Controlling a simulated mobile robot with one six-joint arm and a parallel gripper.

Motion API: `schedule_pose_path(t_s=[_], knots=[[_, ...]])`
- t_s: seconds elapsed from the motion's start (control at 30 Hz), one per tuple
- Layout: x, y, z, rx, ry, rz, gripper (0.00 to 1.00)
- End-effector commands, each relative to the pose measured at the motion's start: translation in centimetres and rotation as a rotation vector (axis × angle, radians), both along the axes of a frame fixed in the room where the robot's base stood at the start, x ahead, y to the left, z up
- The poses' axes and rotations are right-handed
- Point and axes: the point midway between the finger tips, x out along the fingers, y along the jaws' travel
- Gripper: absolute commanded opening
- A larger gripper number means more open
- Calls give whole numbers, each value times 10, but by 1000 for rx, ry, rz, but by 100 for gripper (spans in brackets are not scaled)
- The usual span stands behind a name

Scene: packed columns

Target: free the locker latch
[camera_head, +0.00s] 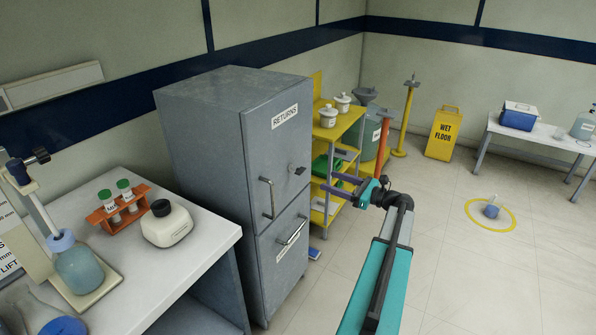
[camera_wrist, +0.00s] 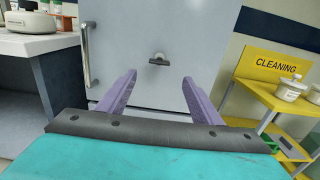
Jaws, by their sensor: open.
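The grey locker (camera_head: 217,137) stands beside the white counter, with a RETURNS label on its upper door. The latch (camera_head: 294,169) is a small dark knob on the upper door's right side, right of a vertical bar handle (camera_head: 268,198). In the wrist view the latch (camera_wrist: 159,59) sits on the pale door, upper middle, beyond my fingertips, and the bar handle (camera_wrist: 87,53) is at left. The door looks shut. My gripper (camera_head: 343,187) is open and empty, its purple fingers pointing at the locker. In the wrist view my gripper (camera_wrist: 158,82) is apart from the latch.
A yellow cleaning cart (camera_head: 346,128) with white jars stands just right of the locker; it also shows in the wrist view (camera_wrist: 262,94). The counter (camera_head: 190,222) at left holds bottles and a tube rack. Floor at right is mostly clear.

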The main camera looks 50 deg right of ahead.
Motion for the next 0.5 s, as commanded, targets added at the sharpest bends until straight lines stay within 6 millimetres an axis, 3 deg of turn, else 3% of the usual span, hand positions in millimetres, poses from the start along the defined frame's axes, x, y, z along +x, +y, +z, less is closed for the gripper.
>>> schedule_pose_path(t_s=[0.5], knots=[[12,5,0,-1,2,6,59]])
